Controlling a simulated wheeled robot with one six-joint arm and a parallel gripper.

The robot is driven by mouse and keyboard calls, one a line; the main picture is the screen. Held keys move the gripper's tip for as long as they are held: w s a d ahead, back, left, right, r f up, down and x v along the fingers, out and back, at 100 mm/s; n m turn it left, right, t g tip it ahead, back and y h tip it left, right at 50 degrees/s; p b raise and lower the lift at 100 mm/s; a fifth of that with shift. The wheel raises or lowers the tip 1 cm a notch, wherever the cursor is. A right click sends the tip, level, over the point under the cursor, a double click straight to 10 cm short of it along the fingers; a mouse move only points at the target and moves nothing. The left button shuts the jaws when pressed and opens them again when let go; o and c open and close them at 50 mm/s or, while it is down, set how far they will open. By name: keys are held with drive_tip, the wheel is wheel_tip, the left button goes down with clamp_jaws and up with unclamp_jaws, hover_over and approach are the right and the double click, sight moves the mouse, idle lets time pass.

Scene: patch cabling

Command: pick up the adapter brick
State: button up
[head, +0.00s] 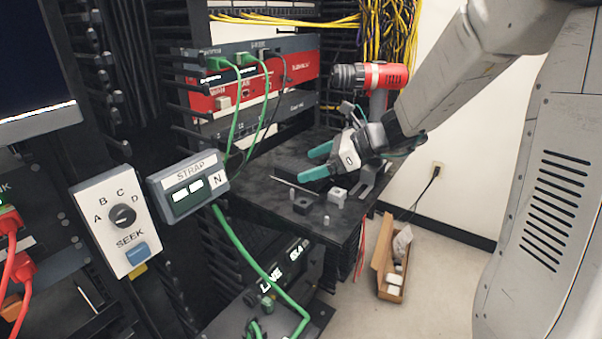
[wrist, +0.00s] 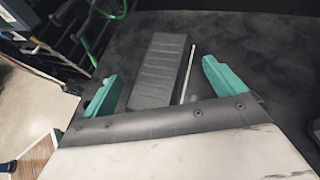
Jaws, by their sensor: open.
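The adapter brick (wrist: 162,62) appears to be the dark grey ribbed block in the wrist view, lying on a black shelf. In the head view a dark block (head: 291,163) on the shelf, left of the fingers, is hard to tell from the black surface. My gripper (wrist: 160,72) is open, with one teal finger on each side of the brick in the wrist view. The near end of the brick is hidden behind the gripper body. In the head view my gripper (head: 312,161) is low over the shelf and empty; I cannot tell whether it touches the brick.
A thin metal rod (wrist: 188,75) lies just right of the brick. A red drill (head: 385,76) stands behind. Green cables (head: 237,110) hang at left.

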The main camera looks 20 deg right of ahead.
drive_tip(key=shift+x, duration=1.05)
drive_tip(key=c, duration=1.6)
